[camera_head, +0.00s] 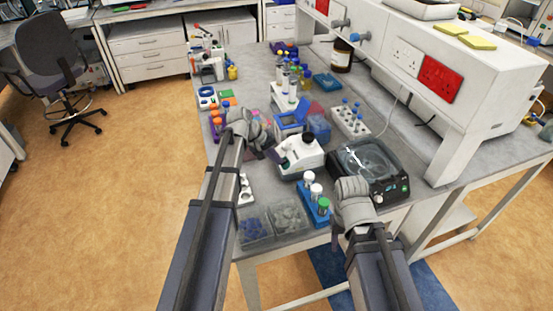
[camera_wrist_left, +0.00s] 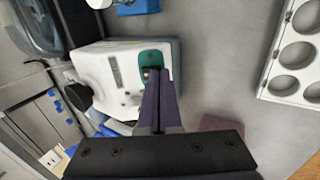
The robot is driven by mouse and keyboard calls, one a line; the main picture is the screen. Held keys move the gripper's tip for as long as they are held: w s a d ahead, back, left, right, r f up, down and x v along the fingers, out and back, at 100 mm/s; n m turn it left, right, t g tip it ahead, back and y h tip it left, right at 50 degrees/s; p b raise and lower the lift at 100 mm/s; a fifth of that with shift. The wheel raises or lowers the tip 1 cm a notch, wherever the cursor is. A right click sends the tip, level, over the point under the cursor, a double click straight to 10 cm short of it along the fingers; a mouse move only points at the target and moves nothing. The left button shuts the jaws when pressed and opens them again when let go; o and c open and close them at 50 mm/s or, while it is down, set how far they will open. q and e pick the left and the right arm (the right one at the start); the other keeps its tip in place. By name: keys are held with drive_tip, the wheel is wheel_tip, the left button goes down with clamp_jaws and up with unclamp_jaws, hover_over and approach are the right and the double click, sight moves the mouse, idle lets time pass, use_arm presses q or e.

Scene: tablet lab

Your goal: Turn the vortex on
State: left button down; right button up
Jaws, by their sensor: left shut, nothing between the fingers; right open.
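The vortex (camera_head: 299,160) is a white mixer with a dark round top, standing on the bench in the middle of the head view. In the left wrist view the white vortex (camera_wrist_left: 105,78) shows a teal panel with a dark switch (camera_wrist_left: 152,58) on it. My left gripper (camera_head: 273,154) is at the vortex's left side, shut and empty. In the left wrist view the shut fingertips of the left gripper (camera_wrist_left: 158,72) overlap the lower edge of the switch; I cannot tell whether they touch. My right gripper (camera_head: 341,232) is open, low by the bench's front edge; its fingers are hard to see.
A blue rack with capped tubes (camera_head: 314,211) stands in front of the vortex. A black device with a clear lid (camera_head: 371,167) is to its right. Clear bins (camera_head: 256,230) sit at the front left. A white holder with round holes (camera_wrist_left: 300,55) lies near the left gripper.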

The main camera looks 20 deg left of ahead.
use_arm(q)
drive_tip(key=shift+f+b, duration=0.35)
drive_tip(key=shift+f, duration=0.1)
drive_tip(key=shift+s+f+b, duration=0.15)
drive_tip(key=shift+s+b, duration=0.1)
drive_tip(key=shift+b, duration=0.05)
drive_tip(key=shift+s+a, duration=0.1)
drive_tip(key=shift+s, duration=0.05)
